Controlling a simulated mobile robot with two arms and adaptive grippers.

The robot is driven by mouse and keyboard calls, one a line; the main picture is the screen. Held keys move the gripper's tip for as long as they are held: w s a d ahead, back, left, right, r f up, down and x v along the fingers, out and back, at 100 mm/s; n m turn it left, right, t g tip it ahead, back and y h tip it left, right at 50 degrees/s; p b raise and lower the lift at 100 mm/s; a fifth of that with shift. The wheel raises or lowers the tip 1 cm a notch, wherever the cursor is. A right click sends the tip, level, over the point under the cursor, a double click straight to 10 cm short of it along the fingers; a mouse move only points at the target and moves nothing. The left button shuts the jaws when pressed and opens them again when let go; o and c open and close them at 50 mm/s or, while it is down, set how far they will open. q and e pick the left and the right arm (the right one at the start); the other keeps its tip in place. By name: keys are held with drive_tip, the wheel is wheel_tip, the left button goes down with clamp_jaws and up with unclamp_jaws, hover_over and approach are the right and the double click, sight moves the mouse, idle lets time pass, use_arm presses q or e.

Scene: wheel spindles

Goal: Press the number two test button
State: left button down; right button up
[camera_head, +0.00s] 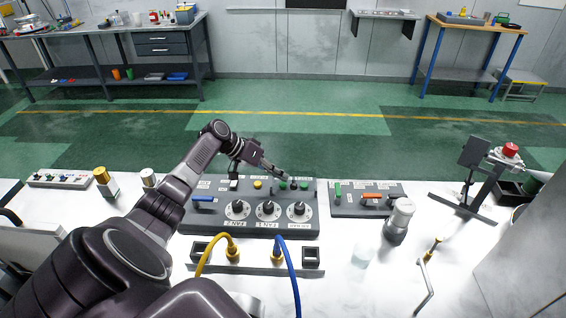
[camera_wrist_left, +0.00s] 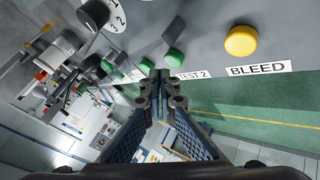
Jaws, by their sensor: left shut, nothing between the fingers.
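The control panel (camera_head: 322,225) lies on the white bench. The green button by the "TEST 2" label (camera_wrist_left: 194,75) shows in the left wrist view (camera_wrist_left: 174,58), and the head view has a small green button (camera_head: 283,185) right of the yellow one. My left gripper (camera_head: 284,176) is shut and empty, reaching over the panel's back edge. In the left wrist view its fingertips (camera_wrist_left: 160,76) are close beside the green button and cover part of the label. I cannot tell whether they touch the button. My right gripper is not in view.
A yellow button (camera_wrist_left: 241,41) with a "BLEED" label is beside the green one. Another green button (camera_head: 304,185) is further right. Black dials (camera_head: 267,208) line the panel front. Yellow (camera_head: 207,250) and blue (camera_head: 291,258) cables run in front. A second panel (camera_head: 345,210) stands right.

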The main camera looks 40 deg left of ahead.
use_arm(q)
wheel_tip(320, 180, up, 5)
drive_tip(key=p, duration=0.4)
idle(0.5)
